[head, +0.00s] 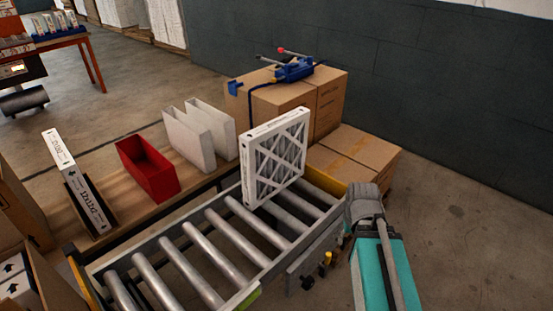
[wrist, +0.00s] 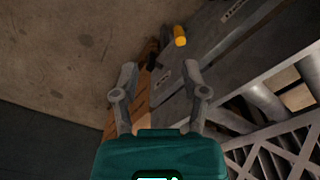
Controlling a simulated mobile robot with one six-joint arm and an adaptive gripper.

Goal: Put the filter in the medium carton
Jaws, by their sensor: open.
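The filter (head: 275,158) is a white-framed square panel with a grey lattice face. It stands upright on the rollers at the far end of the conveyor. Its lattice also shows at the lower right of the wrist view (wrist: 284,152). My gripper (wrist: 160,72) is open and empty, beside the conveyor's side and apart from the filter. I cannot tell which is the medium carton.
The roller conveyor (head: 205,243) lies in front of the bench (head: 130,205). Brown boxes (head: 330,100) stand behind the filter, with a blue strapping tool (head: 293,69) on top. A yellow knob (wrist: 180,36) projects from the conveyor's side. The floor at right is clear.

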